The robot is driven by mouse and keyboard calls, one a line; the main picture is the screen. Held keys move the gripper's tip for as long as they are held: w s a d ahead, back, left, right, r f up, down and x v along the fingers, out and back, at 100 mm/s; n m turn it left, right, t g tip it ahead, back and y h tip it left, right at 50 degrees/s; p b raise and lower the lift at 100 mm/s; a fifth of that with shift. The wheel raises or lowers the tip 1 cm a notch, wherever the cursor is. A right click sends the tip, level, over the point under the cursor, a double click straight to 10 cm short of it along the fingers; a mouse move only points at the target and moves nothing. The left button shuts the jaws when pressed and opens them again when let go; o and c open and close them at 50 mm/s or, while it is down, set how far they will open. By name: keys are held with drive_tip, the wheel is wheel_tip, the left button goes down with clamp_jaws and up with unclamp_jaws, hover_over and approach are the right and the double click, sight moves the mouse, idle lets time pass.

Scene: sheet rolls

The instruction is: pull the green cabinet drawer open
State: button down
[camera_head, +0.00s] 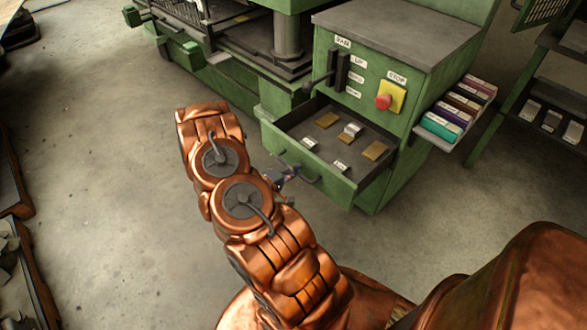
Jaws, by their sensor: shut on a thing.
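The green cabinet (410,92) stands right of centre with a grey top and a red stop button on its front. Its drawer (327,186) is pulled out toward me, with small white and tan items lying in it. A handle sits on the drawer's front face. My gripper (288,175) is at the left part of the drawer front, shut on the drawer handle (308,179). My copper arm hides part of the gripper, so the fingertips show only in part.
A side shelf with several coloured boxes (444,127) sticks out from the cabinet's right side. A green machine (285,50) stands behind on the left. A green rack (545,95) is at the far right. The concrete floor at left is clear.

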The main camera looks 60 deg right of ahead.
drive_tip(key=c, duration=1.2)
unclamp_jaws()
drive_tip(key=shift+a, duration=0.1)
drive_tip(key=shift+v, duration=5.95)
